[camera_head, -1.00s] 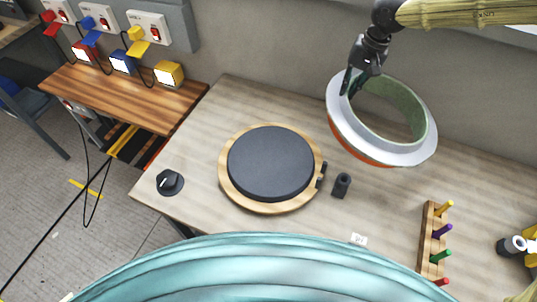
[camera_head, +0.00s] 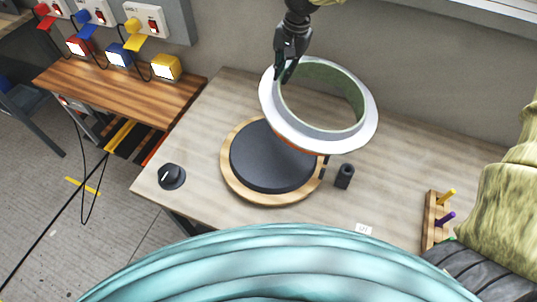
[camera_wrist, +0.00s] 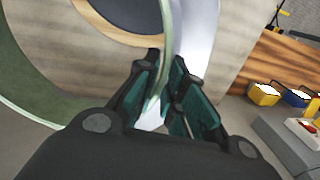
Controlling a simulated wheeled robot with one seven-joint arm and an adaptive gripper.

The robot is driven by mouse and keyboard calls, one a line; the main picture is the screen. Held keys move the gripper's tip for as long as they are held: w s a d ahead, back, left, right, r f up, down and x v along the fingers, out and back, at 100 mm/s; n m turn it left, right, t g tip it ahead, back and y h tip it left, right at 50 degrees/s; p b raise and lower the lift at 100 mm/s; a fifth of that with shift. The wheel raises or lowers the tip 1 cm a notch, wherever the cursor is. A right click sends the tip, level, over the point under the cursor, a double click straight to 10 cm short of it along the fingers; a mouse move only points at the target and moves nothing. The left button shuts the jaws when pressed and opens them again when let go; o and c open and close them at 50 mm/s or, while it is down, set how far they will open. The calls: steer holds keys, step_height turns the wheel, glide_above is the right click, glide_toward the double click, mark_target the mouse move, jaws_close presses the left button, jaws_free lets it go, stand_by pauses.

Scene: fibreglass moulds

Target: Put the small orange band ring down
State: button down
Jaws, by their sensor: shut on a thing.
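A ring (camera_head: 363,118) with a wide pale grey flange, a green inner wall and an orange band low on its outside is in the head view. My gripper (camera_head: 287,72) is shut on the left part of its rim and holds it tilted above the table. The ring overlaps the right back part of a dark round plate (camera_head: 265,160) set in a wooden disc. In the wrist view, the fingers (camera_wrist: 165,100) pinch the ring's wall, and the green inside (camera_wrist: 40,70) curves off to the left. The orange band is mostly hidden below the flange.
A black knob (camera_head: 171,176) stands at the table's left. A small dark cylinder (camera_head: 345,176) stands right of the plate. A wooden rack with coloured pegs (camera_head: 432,222) is farther right. A side bench (camera_head: 130,95) holds red, blue and yellow boxes.

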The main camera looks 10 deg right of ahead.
steer(key=shift+a+f+m, duration=0.15)
steer(key=shift+a+m, duration=0.35)
steer(key=shift+m, duration=0.6)
steer(key=shift+a+f+m+h+b, duration=0.1)
steer(key=shift+a+m+h+b, duration=0.1)
steer(key=shift+m, duration=0.35)
steer(key=shift+a+m+h+b, duration=0.1)
steer(key=shift+m+h+b, duration=0.1)
steer(key=shift+m, duration=0.35)
steer(key=m, duration=0.3)
steer(key=m+b, duration=0.1)
steer(key=shift+s+a+f+m, duration=0.15)
steer(key=shift+a+f+m, duration=0.1)
steer(key=shift+m, duration=0.15)
steer(key=m, duration=0.4)
steer(key=shift+s+a+f+h, duration=0.1)
steer(key=shift+a+f+h, duration=0.05)
steer(key=shift+h, duration=0.25)
steer(key=shift+f+p, duration=0.55)
steer(key=shift+f, duration=4.45)
